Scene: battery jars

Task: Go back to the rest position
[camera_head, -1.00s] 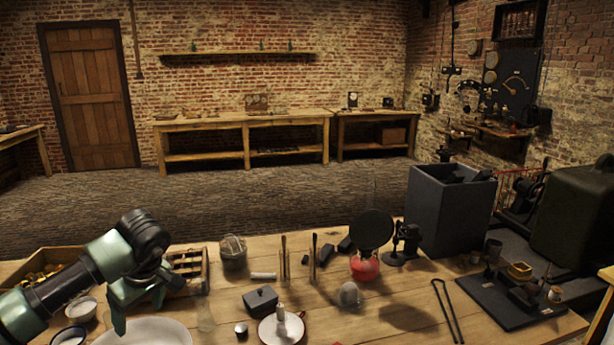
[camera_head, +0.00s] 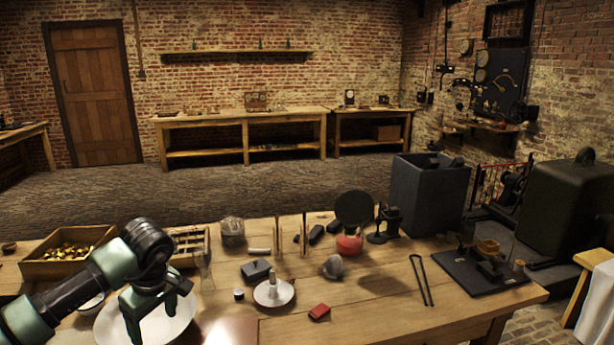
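My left gripper (camera_head: 154,316) comes in from the left, green and black, and points down over the large white dish (camera_head: 186,325) at the front left of the workbench. Its fingers are apart with nothing seen between them, and it partly hides the dish. My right arm and gripper are out of view.

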